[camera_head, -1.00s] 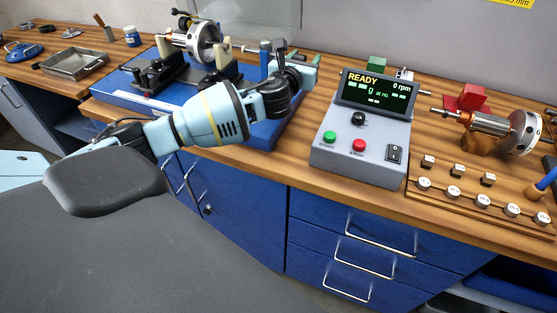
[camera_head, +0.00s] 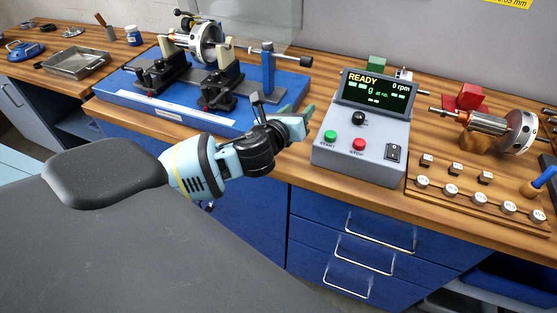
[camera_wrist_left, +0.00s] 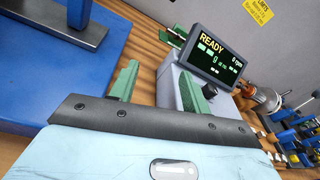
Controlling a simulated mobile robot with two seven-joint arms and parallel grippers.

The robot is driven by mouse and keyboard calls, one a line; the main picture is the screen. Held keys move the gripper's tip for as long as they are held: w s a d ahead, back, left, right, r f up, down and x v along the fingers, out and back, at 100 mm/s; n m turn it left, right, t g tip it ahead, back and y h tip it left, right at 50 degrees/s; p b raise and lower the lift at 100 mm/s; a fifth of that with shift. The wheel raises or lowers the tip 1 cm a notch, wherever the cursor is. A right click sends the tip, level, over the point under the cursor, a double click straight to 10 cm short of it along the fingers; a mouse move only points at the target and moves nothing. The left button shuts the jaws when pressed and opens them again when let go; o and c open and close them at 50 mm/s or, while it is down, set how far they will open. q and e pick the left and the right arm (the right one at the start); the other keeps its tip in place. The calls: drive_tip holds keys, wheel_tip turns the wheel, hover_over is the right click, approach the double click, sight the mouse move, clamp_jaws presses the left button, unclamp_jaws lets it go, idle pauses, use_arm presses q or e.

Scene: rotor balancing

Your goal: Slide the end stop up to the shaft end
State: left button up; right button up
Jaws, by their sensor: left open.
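The end stop (camera_head: 268,72) is a blue upright post with a horizontal rod through its top. It stands at the right part of the blue balancing stand (camera_head: 150,112). The rotor (camera_head: 205,42) lies across the stand's supports to its left, its shaft pointing toward the post. A gap seems to show between rod and shaft end. My left gripper (camera_head: 299,117) is open and empty, in front of the stand's right front corner, apart from the end stop. In the left wrist view its green fingers (camera_wrist_left: 158,75) stand apart; the post's lower part (camera_wrist_left: 78,12) shows at top left.
The grey control box (camera_head: 362,140) reading READY stands right of my gripper. Further right are a second rotor (camera_head: 490,124) on a wooden rest, a red block (camera_head: 468,98) and a wooden weight board (camera_head: 480,200). A metal tray (camera_head: 76,65) stands at the left.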

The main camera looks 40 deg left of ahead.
use_arm(q)
drive_tip(key=s+d+f+n, duration=0.1)
drive_tip(key=s+f, duration=0.1)
drive_tip(key=s, duration=0.1)
drive_tip(key=s+f+n+g, duration=0.1)
drive_tip(key=s+f+n, duration=0.1)
drive_tip(key=s, duration=0.2)
drive_tip(key=s+d+f+n+h, duration=0.1)
drive_tip(key=s+f+n, duration=0.1)
drive_tip(key=s, duration=0.2)
drive_tip(key=shift+d+f+g, duration=0.3)
drive_tip(key=shift+g, duration=0.1)
